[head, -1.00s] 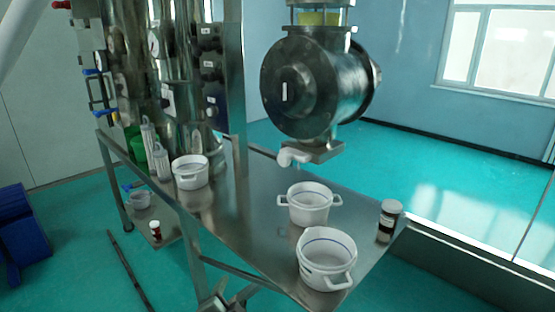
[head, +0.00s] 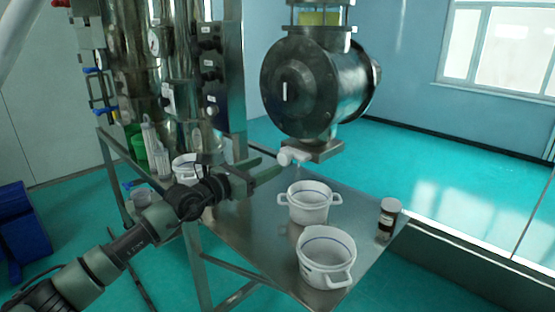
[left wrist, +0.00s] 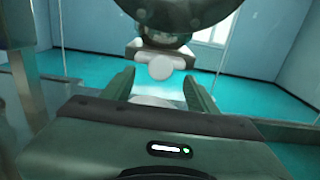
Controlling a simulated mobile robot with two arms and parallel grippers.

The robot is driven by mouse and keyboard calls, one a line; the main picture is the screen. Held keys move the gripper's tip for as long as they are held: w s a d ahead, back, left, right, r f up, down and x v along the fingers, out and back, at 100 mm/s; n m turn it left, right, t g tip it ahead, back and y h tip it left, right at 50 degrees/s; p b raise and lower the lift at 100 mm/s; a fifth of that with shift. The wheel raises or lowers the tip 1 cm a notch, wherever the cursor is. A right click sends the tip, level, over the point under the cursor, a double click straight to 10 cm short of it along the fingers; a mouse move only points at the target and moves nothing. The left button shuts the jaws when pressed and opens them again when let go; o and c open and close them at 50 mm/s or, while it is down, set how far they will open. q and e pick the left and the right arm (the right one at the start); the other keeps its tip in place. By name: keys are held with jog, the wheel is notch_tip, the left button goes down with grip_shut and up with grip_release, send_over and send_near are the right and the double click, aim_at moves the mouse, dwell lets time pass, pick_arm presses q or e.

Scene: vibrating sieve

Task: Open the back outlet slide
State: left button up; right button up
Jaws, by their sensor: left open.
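The sieve's steel drum (head: 318,85) hangs over the table. A white outlet piece (head: 292,156) with a rounded end sticks out below it at a grey bracket; I take it for the back outlet slide. In the left wrist view its round white end (left wrist: 160,67) faces me, beyond and between my fingertips. My left gripper (head: 270,167) is open, just left of the white piece in the head view, with its fingers pointing towards it. No contact shows. My right gripper is not in view.
Two white pots (head: 308,203) (head: 326,258) stand on the steel table (head: 255,225), right of my left arm. A dark jar (head: 388,218) stands near the right edge. Another white pot (head: 187,167) is partly hidden behind my arm. Steel columns (head: 180,80) rise at the left.

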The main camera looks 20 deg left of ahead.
aim_at(282, 159)
pick_arm(q)
jog(key=x, duration=0.5)
jog(key=shift+w+d, duration=0.15)
jog(key=shift+w, duration=0.15)
grip_shut()
